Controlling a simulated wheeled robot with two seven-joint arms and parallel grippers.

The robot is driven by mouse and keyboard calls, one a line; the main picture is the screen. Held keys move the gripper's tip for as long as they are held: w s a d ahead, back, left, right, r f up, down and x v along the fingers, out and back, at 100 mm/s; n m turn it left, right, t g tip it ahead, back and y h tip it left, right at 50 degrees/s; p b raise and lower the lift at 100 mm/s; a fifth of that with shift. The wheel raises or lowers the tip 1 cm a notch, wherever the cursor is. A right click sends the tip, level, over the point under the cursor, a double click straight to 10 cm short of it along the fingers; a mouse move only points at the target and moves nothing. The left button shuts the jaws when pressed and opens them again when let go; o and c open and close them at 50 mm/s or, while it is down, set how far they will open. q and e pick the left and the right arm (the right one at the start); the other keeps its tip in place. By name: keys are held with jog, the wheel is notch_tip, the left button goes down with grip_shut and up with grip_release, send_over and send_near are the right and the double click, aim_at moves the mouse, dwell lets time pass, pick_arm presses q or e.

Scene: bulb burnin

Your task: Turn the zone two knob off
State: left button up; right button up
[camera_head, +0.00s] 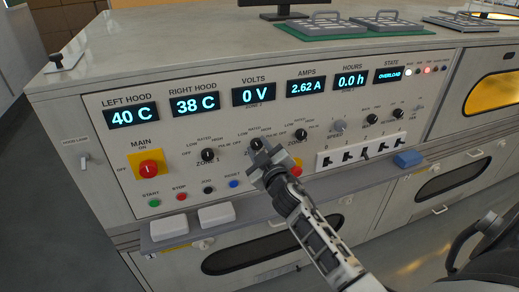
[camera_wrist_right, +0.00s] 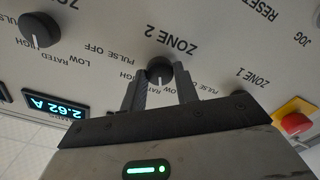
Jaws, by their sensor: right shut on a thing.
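The zone two knob (camera_wrist_right: 159,70) is a small black round knob under the ZONE 2 label in the right wrist view. Its white pointer line faces down the picture, toward my gripper's palm; the labels on that side are hidden. My right gripper (camera_wrist_right: 160,92) has a finger on each side of the knob and is shut on it. In the head view the same knob (camera_head: 256,143) shows just above my right gripper (camera_head: 264,160), which partly covers that part of the panel. My left gripper is not in view.
The zone one knob (camera_head: 208,155) and zone three knob (camera_head: 301,135) sit close on either side. The red main switch (camera_head: 149,168) is at left. The amps display (camera_head: 306,87) reads 2.62 A and the state display (camera_head: 388,76) reads OVERLOAD. A ledge (camera_head: 270,203) runs below.

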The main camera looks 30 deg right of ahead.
jog(key=n, duration=0.5)
jog(key=shift+f+n, duration=0.1)
jog(key=shift+n, duration=0.2)
jog(key=n, duration=0.5)
jog(key=shift+n, duration=0.3)
jog(key=o, duration=1)
jog(key=b+v, duration=0.2)
jog(key=v, duration=1.4)
jog(key=shift+d, duration=0.1)
